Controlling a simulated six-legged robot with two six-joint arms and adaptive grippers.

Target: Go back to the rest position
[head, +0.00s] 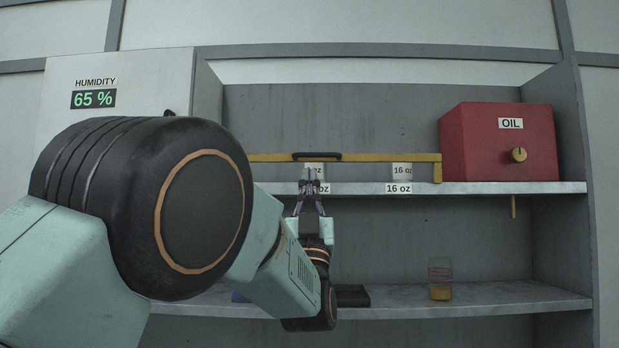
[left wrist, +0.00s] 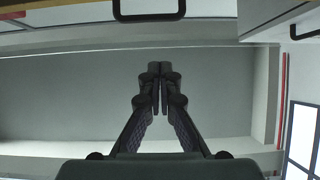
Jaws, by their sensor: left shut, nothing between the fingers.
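My left arm comes in from the left of the head view, and its large black joint covers much of the left side. My left gripper (head: 310,183) points up in front of the upper shelf's front edge, just below a black handle (head: 317,156) on a yellow bar (head: 372,157). In the left wrist view the gripper (left wrist: 158,68) has its fingers together with nothing between them. A black handle (left wrist: 149,17) shows beyond the fingertips there, apart from them. My right gripper is in neither view.
A red OIL box (head: 482,150) with a yellow knob stands on the upper shelf (head: 476,188) at right. A glass with amber contents (head: 440,279) and a black tray (head: 352,296) are on the lower shelf (head: 500,294). A humidity panel (head: 94,99) reads 65 %.

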